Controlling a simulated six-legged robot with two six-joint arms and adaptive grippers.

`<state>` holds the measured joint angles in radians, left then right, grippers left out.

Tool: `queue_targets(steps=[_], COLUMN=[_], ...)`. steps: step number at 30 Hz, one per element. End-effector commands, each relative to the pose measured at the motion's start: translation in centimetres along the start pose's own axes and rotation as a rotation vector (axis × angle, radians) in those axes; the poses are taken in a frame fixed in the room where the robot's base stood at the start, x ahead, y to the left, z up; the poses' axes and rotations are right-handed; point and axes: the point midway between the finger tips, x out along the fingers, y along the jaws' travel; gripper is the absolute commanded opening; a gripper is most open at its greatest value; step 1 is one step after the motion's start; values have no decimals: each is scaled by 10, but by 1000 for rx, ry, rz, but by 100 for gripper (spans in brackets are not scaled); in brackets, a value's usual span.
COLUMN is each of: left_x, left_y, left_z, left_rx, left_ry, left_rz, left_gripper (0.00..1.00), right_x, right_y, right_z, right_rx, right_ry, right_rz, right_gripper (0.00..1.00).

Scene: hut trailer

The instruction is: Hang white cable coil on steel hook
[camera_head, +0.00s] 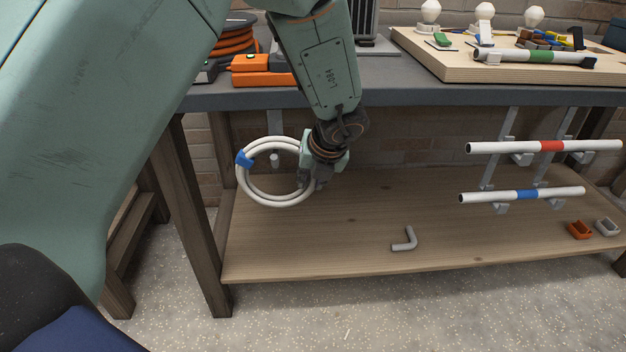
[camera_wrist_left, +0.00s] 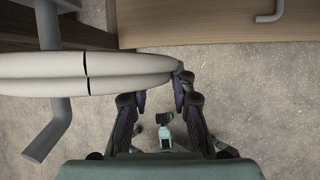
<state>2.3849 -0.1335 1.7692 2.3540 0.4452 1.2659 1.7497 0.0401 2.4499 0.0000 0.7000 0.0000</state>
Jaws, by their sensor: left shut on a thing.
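The white cable coil (camera_head: 250,188) with a blue band (camera_head: 243,158) hangs upright from my left gripper (camera_head: 315,180), which is shut on its right side. In the left wrist view the coil (camera_wrist_left: 110,66) is edge-on, with the left gripper's fingers (camera_wrist_left: 158,92) at its right end. A grey steel hook (camera_head: 275,160) shows its tip inside the coil's ring in the head view. In the wrist view the bent steel hook (camera_wrist_left: 55,125) shows above and below the coil, which hides its middle. I cannot tell whether the coil touches the hook. My right gripper is not in view.
The workbench (camera_head: 410,96) is above, with a lower wooden shelf (camera_head: 330,250). A grey L-shaped piece (camera_head: 406,241) lies on that shelf. Striped white tubes (camera_head: 500,147) sit on brackets at right. A bench leg (camera_head: 195,220) stands left of the coil.

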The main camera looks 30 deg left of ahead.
Motion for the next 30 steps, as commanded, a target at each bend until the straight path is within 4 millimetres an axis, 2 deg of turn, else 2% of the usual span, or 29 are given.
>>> queue_targets(steps=[7,8,17,26,30], left_x=[3,3,2,1,-11], left_y=[1,1,1,0,0], left_z=[-2,-2,-1,-2,-1], left_rx=[0,0,-1,0,0], left_ry=[6,6,5,5,2], left_rz=[-1,-1,0,0,1], left_gripper=[0,25,50,50,50], right_x=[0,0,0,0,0], right_y=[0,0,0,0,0], right_z=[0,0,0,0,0], right_rx=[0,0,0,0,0], right_ry=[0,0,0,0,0], right_rz=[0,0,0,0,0], right_gripper=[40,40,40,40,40])
